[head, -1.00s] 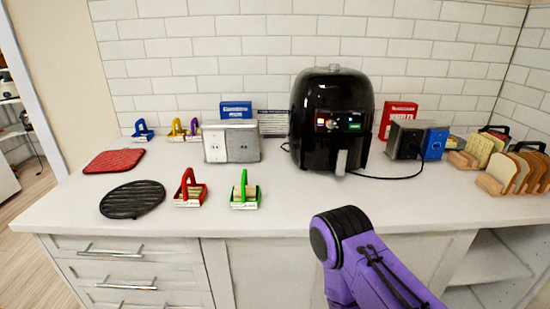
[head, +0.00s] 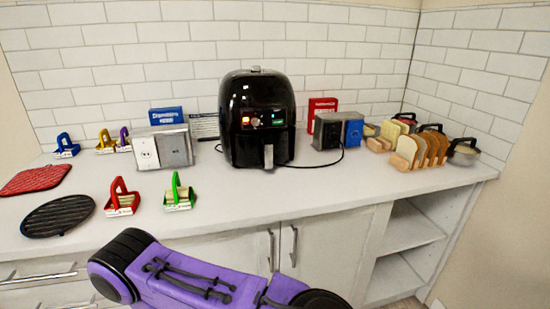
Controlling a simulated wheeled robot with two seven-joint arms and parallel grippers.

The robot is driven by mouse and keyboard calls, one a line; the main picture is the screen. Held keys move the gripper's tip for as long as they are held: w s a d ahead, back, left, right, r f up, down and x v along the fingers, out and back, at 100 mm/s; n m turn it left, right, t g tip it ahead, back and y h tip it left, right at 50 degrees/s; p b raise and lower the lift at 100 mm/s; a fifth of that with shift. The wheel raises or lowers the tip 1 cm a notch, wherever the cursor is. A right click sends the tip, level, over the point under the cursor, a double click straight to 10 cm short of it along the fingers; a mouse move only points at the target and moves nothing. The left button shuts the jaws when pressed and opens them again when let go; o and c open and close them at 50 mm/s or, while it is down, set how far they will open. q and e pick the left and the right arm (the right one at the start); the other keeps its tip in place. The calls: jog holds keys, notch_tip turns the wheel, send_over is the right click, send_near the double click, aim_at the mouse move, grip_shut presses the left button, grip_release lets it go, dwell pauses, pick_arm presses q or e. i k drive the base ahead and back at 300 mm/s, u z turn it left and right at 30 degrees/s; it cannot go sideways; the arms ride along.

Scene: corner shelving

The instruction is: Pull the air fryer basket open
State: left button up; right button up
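The black air fryer (head: 258,95) stands upright on the counter against the tiled back wall. Its front panel has small lit red and green displays. The basket handle (head: 268,156), light grey, sticks out low at the front. The basket looks shut, with no gap seen around it. A purple link of my arm with a black joint crosses the lower part of the head view, in front of the counter. No gripper fingers show in the head view, and nothing touches the fryer.
Green (head: 178,192) and red (head: 122,199) handled holders and a black round grill plate (head: 58,215) lie left on the counter (head: 300,190). An outlet box (head: 146,150) stands left of the fryer. A black box (head: 327,131) and bread racks (head: 408,150) stand right. Counter before the fryer is clear.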

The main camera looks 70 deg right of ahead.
aim_at(267, 150)
jog(key=k, duration=0.35)
jog(key=z, duration=1.05)
